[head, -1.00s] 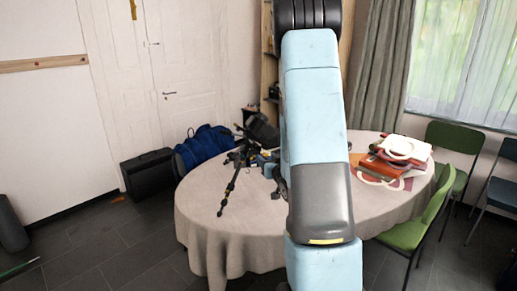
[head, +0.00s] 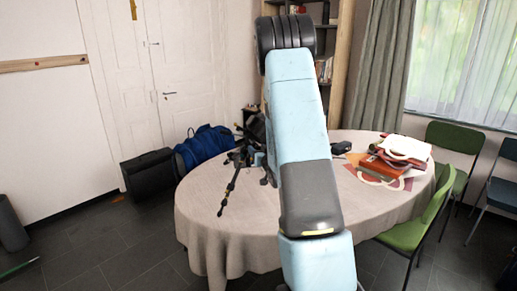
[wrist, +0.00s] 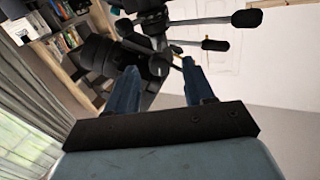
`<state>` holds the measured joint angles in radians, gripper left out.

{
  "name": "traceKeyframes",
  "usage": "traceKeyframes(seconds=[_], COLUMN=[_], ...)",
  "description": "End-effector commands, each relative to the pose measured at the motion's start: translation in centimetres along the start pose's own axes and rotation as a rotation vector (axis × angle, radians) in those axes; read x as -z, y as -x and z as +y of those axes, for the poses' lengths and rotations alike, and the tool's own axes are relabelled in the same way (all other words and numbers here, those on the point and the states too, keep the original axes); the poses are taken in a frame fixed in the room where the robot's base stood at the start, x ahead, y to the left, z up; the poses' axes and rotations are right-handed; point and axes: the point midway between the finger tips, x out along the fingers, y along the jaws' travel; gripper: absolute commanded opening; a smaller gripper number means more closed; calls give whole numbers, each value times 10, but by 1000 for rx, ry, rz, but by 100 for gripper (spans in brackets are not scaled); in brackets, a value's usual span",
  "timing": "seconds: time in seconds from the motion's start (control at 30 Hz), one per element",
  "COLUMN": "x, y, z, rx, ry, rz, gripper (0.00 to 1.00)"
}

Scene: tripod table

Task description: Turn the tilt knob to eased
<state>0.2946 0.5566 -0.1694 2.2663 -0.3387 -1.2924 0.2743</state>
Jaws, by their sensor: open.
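The black tripod (head: 232,180) stands on the tablecloth at the left of the round table (head: 205,215). Its head is partly hidden behind my arm in the head view. In the wrist view the dark tripod head (wrist: 152,25) fills the top, with two grip-ended handles (wrist: 246,18) reaching right. A round dark knob-like end (wrist: 160,65) shows between the fingertips; I cannot tell whether it is the tilt knob or whether a finger touches it. My gripper (wrist: 160,70) is open, its two blue fingers either side of that part. No knob marking is readable.
A pile of books and folders (head: 392,160) lies on the table's right, with a small dark object (head: 341,147) beside it. Green chairs (head: 410,232) stand at the right. A blue bag (head: 205,145) and black case (head: 150,173) are behind left. The table's front is clear.

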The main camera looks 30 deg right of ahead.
Motion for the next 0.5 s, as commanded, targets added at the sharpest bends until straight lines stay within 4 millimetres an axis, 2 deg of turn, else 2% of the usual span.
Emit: traceKeyframes(seconds=[0.2, 0.5], x=[0, 0], y=[-20, -24], z=[1, 1], rx=[-1, -2], ry=[-1, -1], rz=[0, 0], gripper=[53, 53])
